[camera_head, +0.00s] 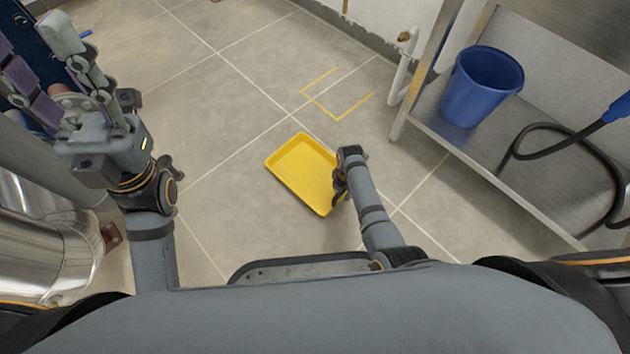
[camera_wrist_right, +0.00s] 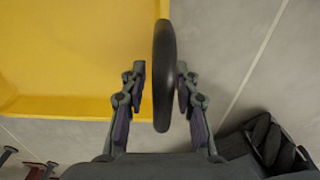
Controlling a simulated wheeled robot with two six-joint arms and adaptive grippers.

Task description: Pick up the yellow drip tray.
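The yellow drip tray (camera_head: 302,165) lies on the tiled floor in the middle of the head view. It looks empty. In the wrist view its yellow surface (camera_wrist_right: 70,50) fills the upper left, with a black handle (camera_wrist_right: 163,70) at its right edge. My right gripper (camera_head: 340,184) is at the tray's right edge. In the wrist view its fingers (camera_wrist_right: 161,88) stand on either side of the handle, with a gap visible at the left finger. My left gripper (camera_head: 36,62) is raised at the far left, its fingers apart and empty, away from the tray.
Yellow tape marks (camera_head: 338,117) outline an area of floor beyond the tray. A metal shelf (camera_head: 470,150) at the right holds a blue bucket (camera_head: 482,88) and a black hose (camera_head: 560,152). A shiny metal cylinder (camera_head: 40,250) stands at the left. The floor around the tray is clear.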

